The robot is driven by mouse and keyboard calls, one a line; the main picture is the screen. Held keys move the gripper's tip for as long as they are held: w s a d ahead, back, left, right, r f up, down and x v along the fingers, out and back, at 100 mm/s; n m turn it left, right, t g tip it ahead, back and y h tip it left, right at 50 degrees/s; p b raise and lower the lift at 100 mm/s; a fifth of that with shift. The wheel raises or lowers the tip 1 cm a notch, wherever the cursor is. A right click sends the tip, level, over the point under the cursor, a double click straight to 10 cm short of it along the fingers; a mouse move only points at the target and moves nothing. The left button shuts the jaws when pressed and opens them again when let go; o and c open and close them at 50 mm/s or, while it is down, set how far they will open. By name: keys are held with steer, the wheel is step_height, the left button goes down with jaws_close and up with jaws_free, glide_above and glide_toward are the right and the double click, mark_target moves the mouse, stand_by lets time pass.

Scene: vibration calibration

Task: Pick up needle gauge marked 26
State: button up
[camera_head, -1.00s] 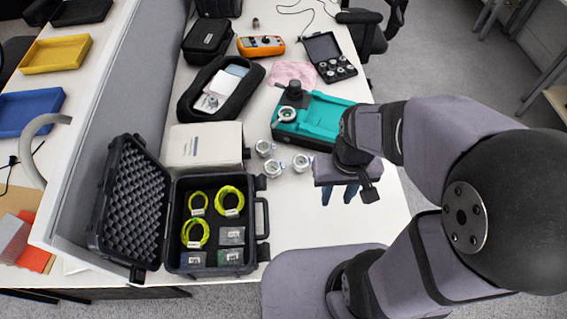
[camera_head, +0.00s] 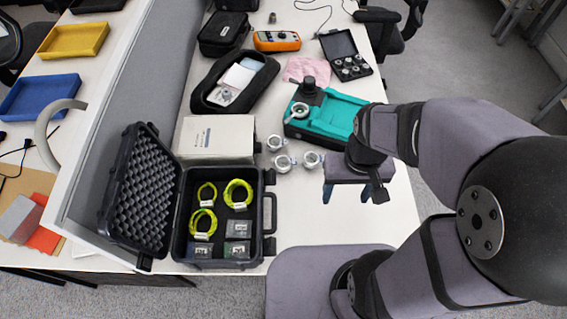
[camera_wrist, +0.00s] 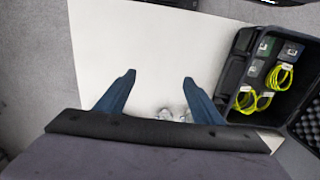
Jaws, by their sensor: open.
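Several round needle gauges show in the head view. One gauge (camera_head: 275,143) stands beside the white box, a second (camera_head: 282,163) lies just below it, and a third (camera_head: 312,160) is to the right, closest to my gripper. Another gauge (camera_head: 299,110) sits on the teal device. The dial numbers are too small to read, so I cannot tell which is marked 26. My gripper (camera_head: 347,194) is open and empty above the bare table, right of the loose gauges. In the wrist view my gripper (camera_wrist: 159,77) shows two spread blue fingers, with gauges (camera_wrist: 187,115) partly hidden behind its base.
The teal device (camera_head: 340,116) stands behind my gripper. An open black case (camera_head: 268,210) with yellow tubing coils is at the left, before a white box (camera_head: 216,136). A black pouch (camera_head: 262,82) and a pink cloth (camera_head: 305,69) lie farther back. The table's front middle is clear.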

steer(key=n+b, duration=0.3)
steer(key=n, duration=0.5)
glide_above(283, 161)
steer(key=s+d, duration=0.1)
steer(key=shift+y, duration=0.4)
step_height(283, 161, down, 9)
steer(key=shift+s+r, duration=0.1)
steer(key=shift+r, duration=0.1)
steer(key=shift+w+a+f+n+h+b, duration=0.15)
steer(key=shift+w+a+f+n+b, duration=0.1)
steer(key=shift+f+n, duration=0.35)
steer(key=shift+w+a+f+n+h+b, duration=0.15)
steer(key=shift+a+f+n+b, duration=0.1)
steer(key=shift+f+n, duration=0.3)
steer(key=shift+w+f+n, duration=0.1)
steer(key=shift+f+n, duration=0.2)
steer(key=shift+n, duration=0.25)
steer(key=shift+f+p, duration=0.65)
steer(key=shift+f, duration=2.95)
steer(key=c, duration=1.2)
